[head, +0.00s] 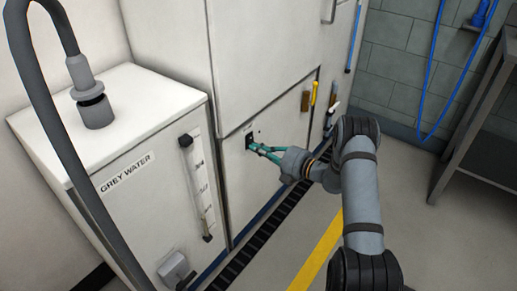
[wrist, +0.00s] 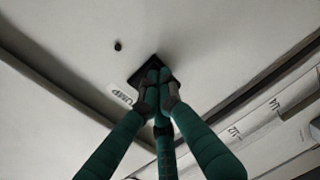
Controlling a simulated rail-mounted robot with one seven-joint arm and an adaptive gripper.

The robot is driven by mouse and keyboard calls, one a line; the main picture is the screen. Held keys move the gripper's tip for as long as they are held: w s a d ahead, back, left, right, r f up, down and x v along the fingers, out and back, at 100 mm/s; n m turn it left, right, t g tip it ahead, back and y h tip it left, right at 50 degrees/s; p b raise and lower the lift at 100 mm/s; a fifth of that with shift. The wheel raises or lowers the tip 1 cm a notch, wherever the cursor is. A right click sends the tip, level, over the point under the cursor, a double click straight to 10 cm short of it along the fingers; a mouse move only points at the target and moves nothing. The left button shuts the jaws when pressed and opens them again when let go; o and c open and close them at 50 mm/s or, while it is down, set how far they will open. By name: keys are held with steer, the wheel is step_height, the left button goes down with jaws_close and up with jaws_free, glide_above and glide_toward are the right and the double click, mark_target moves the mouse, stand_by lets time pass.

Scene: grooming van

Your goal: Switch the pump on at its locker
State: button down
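The pump locker (head: 262,185) is a white cabinet front right of the grey water tank. A small black switch plate (head: 248,141) is set in its upper left. In the wrist view the black switch plate (wrist: 146,68) sits beside a white label (wrist: 122,94) reading "PUMP", partly covered by a finger. A small dark round dot (wrist: 118,45) is nearby. My gripper (head: 257,149) has teal fingers that reach to the plate. In the wrist view my gripper's fingertips (wrist: 159,88) are together over the plate, hiding the switch lever and its position. I cannot tell whether they touch it.
The white grey water tank (head: 150,215) stands left, with a gauge (head: 197,185) and a hose (head: 50,110). Yellow (head: 313,93) and blue (head: 354,40) handles are on the cabinets to the right. A dark floor grate (head: 265,232) runs along the cabinets. A steel table (head: 480,120) stands far right.

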steer(key=s+d+f+p, duration=0.2)
steer(key=s+d, duration=0.6)
steer(key=d, duration=0.2)
steer(key=shift+s+d, duration=0.25)
steer(key=shift+d, duration=0.15)
steer(key=w+a+r+b, duration=0.2)
steer(key=w+a, duration=0.4)
steer(key=a, duration=0.1)
steer(key=p+v, duration=0.1)
steer(key=v, duration=0.5)
steer(key=shift+s+a+r, duration=0.15)
steer(key=shift+a+r, duration=0.05)
steer(key=shift+r, duration=0.1)
